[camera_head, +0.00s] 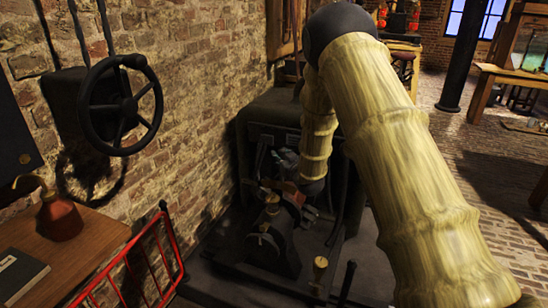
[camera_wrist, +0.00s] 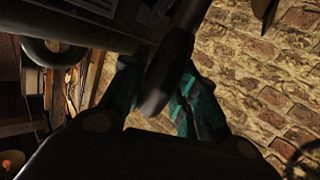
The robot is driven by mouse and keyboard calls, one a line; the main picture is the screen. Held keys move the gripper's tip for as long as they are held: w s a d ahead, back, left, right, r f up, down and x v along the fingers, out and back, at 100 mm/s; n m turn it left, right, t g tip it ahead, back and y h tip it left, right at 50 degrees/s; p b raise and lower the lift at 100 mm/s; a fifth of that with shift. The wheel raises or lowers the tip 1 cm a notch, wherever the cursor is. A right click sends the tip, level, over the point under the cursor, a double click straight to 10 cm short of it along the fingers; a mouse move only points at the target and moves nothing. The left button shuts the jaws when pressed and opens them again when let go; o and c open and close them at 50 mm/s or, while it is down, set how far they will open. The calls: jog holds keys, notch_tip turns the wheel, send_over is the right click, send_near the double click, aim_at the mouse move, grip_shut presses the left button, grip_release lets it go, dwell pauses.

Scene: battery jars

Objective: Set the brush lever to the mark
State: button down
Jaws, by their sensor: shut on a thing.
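In the wrist view a dark rounded bar, which looks like the brush lever (camera_wrist: 172,62), comes down from the top between the teal fingers of my gripper (camera_wrist: 160,92). My gripper is shut on it. In the head view my gripper (camera_head: 285,160) shows small and dim at the front of the dark machine (camera_head: 275,112), partly hidden by my arm. The lever cannot be made out clearly there. I cannot make out the mark in either view.
A black handwheel (camera_head: 122,105) is on the brick wall at left. A red rail (camera_head: 135,260) stands beside a wooden table (camera_head: 75,250) with a red oil can (camera_head: 60,215) and a dark book (camera_head: 18,272). A brass-topped post (camera_head: 319,268) rises in front of the machine. Brick floor is open at right.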

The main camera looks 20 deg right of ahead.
jog(key=c, duration=1.1)
grip_release()
jog(key=shift+s+d, duration=0.1)
jog(key=s, duration=0.4)
jog(key=s+r, duration=0.1)
jog(key=s, duration=0.3)
jog(key=s+r, duration=0.1)
jog(key=s, duration=0.2)
jog(key=shift+s, duration=0.4)
